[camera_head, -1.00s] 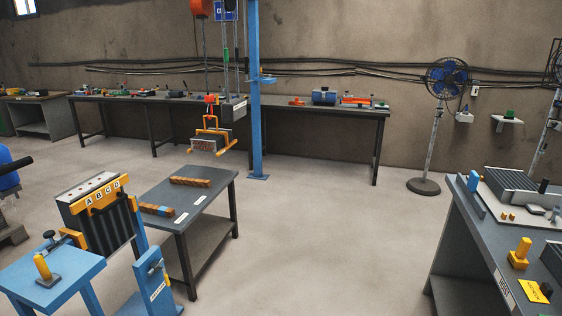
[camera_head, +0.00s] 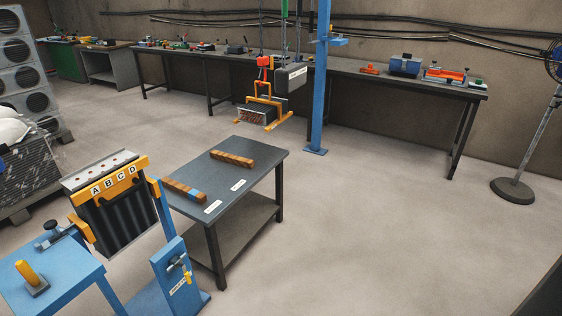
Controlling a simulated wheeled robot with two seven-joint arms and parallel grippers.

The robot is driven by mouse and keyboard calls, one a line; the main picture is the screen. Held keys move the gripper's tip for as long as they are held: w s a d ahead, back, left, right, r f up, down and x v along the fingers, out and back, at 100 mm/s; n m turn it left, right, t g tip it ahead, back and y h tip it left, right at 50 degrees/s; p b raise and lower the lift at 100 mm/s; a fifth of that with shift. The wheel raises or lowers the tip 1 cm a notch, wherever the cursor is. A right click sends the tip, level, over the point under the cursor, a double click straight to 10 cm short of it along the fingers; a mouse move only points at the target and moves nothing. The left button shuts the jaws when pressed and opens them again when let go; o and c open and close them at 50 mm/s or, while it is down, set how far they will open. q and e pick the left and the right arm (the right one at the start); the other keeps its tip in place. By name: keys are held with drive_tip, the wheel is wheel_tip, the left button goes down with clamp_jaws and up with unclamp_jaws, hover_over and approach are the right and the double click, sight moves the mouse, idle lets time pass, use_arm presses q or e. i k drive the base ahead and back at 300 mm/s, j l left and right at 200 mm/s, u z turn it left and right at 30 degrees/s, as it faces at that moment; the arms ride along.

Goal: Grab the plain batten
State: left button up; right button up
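Two brown wooden battens lie flat on a small dark grey table (camera_head: 255,175). The batten toward the back (camera_head: 232,159) is brown along its length, with no blue mark that I can see, and looks like the plain one. The batten nearer the front left edge (camera_head: 176,187) has a blue section. Two white labels lie near the battens, but their text is too small to read. Neither of my grippers shows in view.
A blue stand with a yellow A-B-C-D bar (camera_head: 118,182) stands left of the table, close to it. A blue post (camera_head: 319,90) and a hanging orange hoist frame (camera_head: 265,112) are behind it. The floor (camera_head: 380,230) to the right is clear.

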sight(248, 163)
drive_tip(key=i+l+u, duration=0.1)
drive_tip(key=i+u, duration=0.2)
drive_tip(key=i+l+u, duration=0.25)
drive_tip(key=i+u, duration=0.1)
drive_tip(key=u, duration=0.25)
drive_tip(key=i+l+u, duration=0.1)
drive_tip(key=u, duration=0.25)
drive_tip(key=i+l+u, duration=0.1)
drive_tip(key=u, duration=0.25)
drive_tip(key=i+l+u, duration=0.15)
drive_tip(key=l, duration=0.2)
drive_tip(key=i+l+u, duration=0.2)
drive_tip(key=l, duration=0.15)
drive_tip(key=i+l+u, duration=0.15)
drive_tip(key=l, duration=0.25)
drive_tip(key=l+u, duration=0.2)
drive_tip(key=l, duration=0.2)
drive_tip(key=i+l+u, duration=0.15)
drive_tip(key=l, duration=0.25)
drive_tip(key=i+l, duration=0.1)
drive_tip(key=l, duration=1.2)
drive_tip(key=i+l, duration=0.15)
drive_tip(key=l, duration=0.55)
drive_tip(key=i+u, duration=0.05)
